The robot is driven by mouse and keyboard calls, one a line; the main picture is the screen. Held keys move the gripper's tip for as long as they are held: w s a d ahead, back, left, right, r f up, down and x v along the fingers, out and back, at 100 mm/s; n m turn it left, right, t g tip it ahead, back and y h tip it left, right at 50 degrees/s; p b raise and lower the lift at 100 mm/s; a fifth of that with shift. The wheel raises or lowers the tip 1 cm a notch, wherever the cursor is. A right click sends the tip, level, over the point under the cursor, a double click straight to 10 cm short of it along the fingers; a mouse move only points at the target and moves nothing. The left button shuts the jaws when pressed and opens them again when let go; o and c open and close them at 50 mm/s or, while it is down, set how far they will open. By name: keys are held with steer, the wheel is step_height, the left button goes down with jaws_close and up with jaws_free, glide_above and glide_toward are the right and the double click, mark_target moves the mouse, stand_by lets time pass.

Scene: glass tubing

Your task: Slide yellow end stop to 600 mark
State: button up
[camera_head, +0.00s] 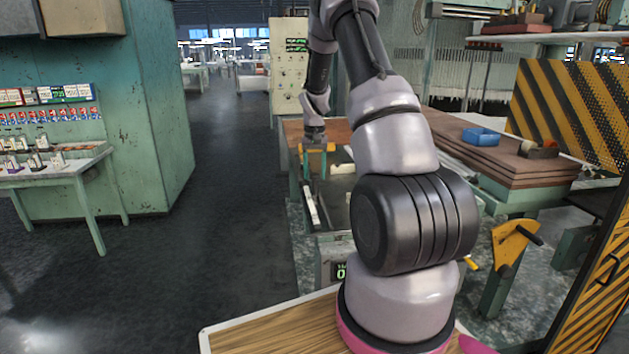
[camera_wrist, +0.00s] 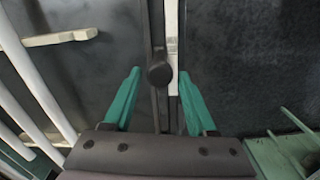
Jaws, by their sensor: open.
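My gripper (camera_head: 314,172) reaches down over the bench at the centre of the head view. In the wrist view its two green fingers (camera_wrist: 159,72) stand apart, with nothing clamped between them. A round black knob (camera_wrist: 159,75) on a dark bar lies between the fingertips in that view. A pale strip (camera_wrist: 171,35) runs along the bar, but no marks are readable. A small yellow-orange piece (camera_head: 317,147) shows at my gripper in the head view; I cannot tell whether it is the end stop or part of the gripper. The 600 mark cannot be made out.
White tubes (camera_wrist: 38,85) and a pale bar (camera_wrist: 60,38) lie left of the fingers. A green frame (camera_wrist: 285,155) is at lower right. A blue tray (camera_head: 481,136) sits on stacked boards at right. A yellow bracket with a black handle (camera_head: 512,240) stands nearer. The left aisle is clear.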

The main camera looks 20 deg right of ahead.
step_height(320, 180, up, 8)
steer(key=shift+f, duration=0.2)
stand_by(0.4)
steer(key=s+a+r+t, duration=0.2)
steer(key=s+a+r, duration=0.35)
steer(key=r, duration=0.35)
steer(key=s+a+r+t, duration=0.1)
steer(key=s+a+r, duration=0.3)
steer(key=s+r, duration=0.4)
steer(key=s+a+r+t+y, duration=0.1)
steer(key=s+a+r+t, duration=0.1)
steer(key=s, duration=0.7)
steer(key=s+a+r+t+y, duration=0.1)
steer(key=s+a+r+t, duration=0.1)
steer(key=s+a, duration=0.3)
steer(key=s+r, duration=0.1)
steer(key=s, duration=0.3)
steer(key=shift+s+a+r+n, duration=0.15)
steer(key=shift+s+r+n, duration=0.25)
steer(key=shift+o, duration=0.3)
